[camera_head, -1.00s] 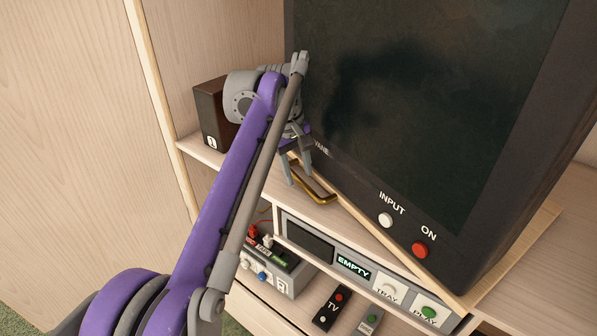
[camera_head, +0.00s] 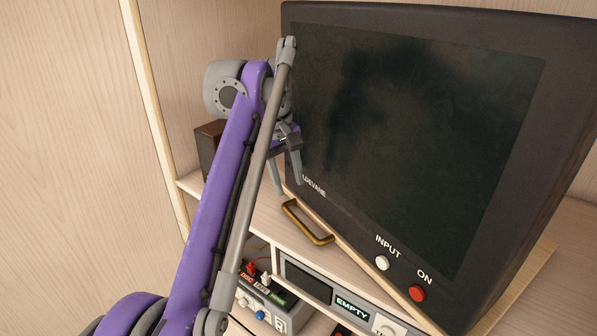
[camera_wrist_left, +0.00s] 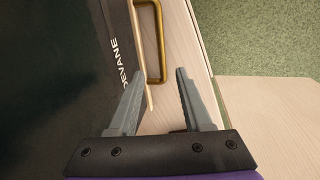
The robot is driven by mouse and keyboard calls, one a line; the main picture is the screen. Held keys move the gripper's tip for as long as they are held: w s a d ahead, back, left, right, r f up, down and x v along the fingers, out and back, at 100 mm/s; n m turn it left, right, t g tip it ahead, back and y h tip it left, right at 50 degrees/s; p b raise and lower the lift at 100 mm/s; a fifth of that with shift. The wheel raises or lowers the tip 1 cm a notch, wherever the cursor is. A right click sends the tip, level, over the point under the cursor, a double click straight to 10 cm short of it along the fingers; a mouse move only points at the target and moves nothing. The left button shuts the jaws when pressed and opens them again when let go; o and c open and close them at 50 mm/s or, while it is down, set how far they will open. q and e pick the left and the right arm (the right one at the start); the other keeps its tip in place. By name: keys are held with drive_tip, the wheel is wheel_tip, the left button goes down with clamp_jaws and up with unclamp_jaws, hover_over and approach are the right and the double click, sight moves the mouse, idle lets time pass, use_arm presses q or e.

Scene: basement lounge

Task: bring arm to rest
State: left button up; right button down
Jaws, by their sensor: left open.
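My left arm comes in from the lower left in the head view, its purple link reaching up beside the television. My left gripper (camera_head: 284,178) points down at the television's lower left edge, with its fingers apart and nothing between them. In the left wrist view the open fingers (camera_wrist_left: 158,95) also show, empty, one over the television's front. A brass handle (camera_head: 308,222) sits just below and right of the gripper, apart from the fingers. It shows ahead of the fingertips in the wrist view (camera_wrist_left: 163,42). My right gripper is in neither view.
The large television (camera_head: 420,130) stands close beside my gripper, with a white INPUT button (camera_head: 383,263) and a red ON button (camera_head: 417,293). A dark brown box (camera_head: 207,146) is behind my arm. A player with an EMPTY display (camera_head: 352,307) and a grey switch box (camera_head: 262,308) sit below.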

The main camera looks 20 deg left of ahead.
use_arm(q)
drive_tip(key=shift+f, duration=0.1)
drive_tip(key=s+d+f+m+t, duration=0.1)
drive_tip(key=s+f+m, duration=0.4)
drive_tip(key=s+f, duration=0.7)
drive_tip(key=s+f+m+t+y, duration=0.1)
drive_tip(key=s+f+m+t, duration=0.2)
drive_tip(key=s+f, duration=0.9)
wheel_tip(320, 180, down, 5)
drive_tip(key=shift+d+r+m+t, duration=0.2)
drive_tip(key=shift+d+m+t, duration=0.15)
drive_tip(key=shift+m, duration=0.65)
